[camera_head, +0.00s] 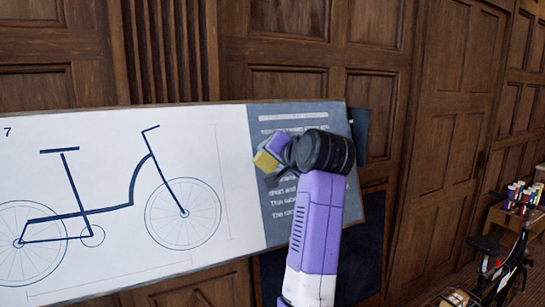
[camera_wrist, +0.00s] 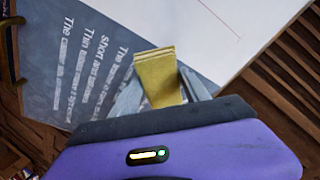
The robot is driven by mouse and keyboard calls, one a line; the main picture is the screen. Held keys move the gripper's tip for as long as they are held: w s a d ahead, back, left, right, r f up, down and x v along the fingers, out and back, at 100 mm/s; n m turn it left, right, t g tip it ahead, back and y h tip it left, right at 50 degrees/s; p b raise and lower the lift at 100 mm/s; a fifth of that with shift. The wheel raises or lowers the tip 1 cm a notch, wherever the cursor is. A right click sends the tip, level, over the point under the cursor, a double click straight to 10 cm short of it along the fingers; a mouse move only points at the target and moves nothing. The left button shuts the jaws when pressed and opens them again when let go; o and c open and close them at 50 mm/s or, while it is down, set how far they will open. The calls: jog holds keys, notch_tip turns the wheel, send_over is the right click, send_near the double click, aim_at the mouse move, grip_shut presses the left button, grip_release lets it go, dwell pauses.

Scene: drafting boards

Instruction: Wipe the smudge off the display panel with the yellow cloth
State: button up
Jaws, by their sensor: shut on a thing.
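The display panel (camera_head: 128,175) is a wide board with a white area showing a bicycle drawing and a grey text strip (camera_head: 285,115) on its right. My gripper (camera_head: 271,160) is in front of the strip's left side, near the border with the white area. It is shut on the yellow cloth (camera_head: 265,161). In the wrist view the folded yellow cloth (camera_wrist: 158,78) sits between the two grey fingers, with the panel behind it. I cannot tell whether the cloth touches the panel. No smudge is clearly visible; my arm covers part of the grey strip.
Dark wood panelling (camera_head: 290,55) stands behind the panel. A dark board (camera_head: 358,130) shows behind the panel's right edge. At the far right are a small bicycle (camera_head: 505,265) and a stand with several colored containers (camera_head: 520,195).

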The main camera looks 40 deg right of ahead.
jog(key=shift+s, duration=0.1)
jog(key=shift+v, duration=1.4)
jog(key=shift+d+r, duration=0.15)
